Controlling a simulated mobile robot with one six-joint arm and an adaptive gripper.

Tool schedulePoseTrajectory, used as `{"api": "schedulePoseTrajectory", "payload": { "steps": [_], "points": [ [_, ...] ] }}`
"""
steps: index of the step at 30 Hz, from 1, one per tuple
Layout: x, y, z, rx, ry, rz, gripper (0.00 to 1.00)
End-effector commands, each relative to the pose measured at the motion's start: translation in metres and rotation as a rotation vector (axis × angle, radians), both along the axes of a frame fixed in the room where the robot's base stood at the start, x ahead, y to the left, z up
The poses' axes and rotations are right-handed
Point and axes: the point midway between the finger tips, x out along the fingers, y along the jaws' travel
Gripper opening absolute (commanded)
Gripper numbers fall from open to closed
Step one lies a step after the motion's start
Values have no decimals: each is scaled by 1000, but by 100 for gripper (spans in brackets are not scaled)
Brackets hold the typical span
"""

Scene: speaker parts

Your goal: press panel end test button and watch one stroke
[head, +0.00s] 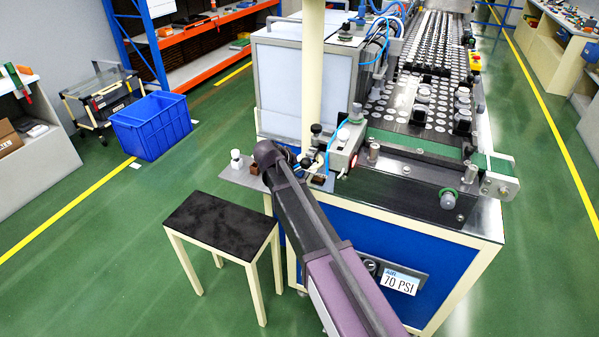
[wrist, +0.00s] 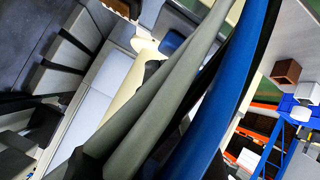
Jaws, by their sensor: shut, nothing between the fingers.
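The large machine (head: 400,225) has a conveyor and a blue-sided base. A grey box (head: 347,148) with a red-lit spot on its face stands at its near left corner. I cannot tell which part is the test button. My arm reaches up from the bottom, and my gripper (head: 310,163) is at the left corner of the machine, beside the grey box. It is shut and empty, partly lost among fittings and a blue hose. In the wrist view, grey-green bars and a blue hose (wrist: 225,85) cross close to the lens, and contact with the machine is unclear.
A side plate (head: 240,177) holds a white knobbed part (head: 236,158) and brown blocks; a brown cube (wrist: 287,70) shows in the wrist view. A cream post (head: 313,70) rises close by. A dark-topped stool (head: 215,222) and blue crate (head: 152,125) stand left. Green floor is open.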

Motion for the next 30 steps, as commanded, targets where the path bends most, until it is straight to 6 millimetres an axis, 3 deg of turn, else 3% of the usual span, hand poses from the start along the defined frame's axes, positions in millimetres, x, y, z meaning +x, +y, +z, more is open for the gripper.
{"api": "schedulePoseTrajectory", "payload": {
  "steps": [30],
  "points": [
    [0, 0, -9, 0, 0, 0, 0]
  ]
}}
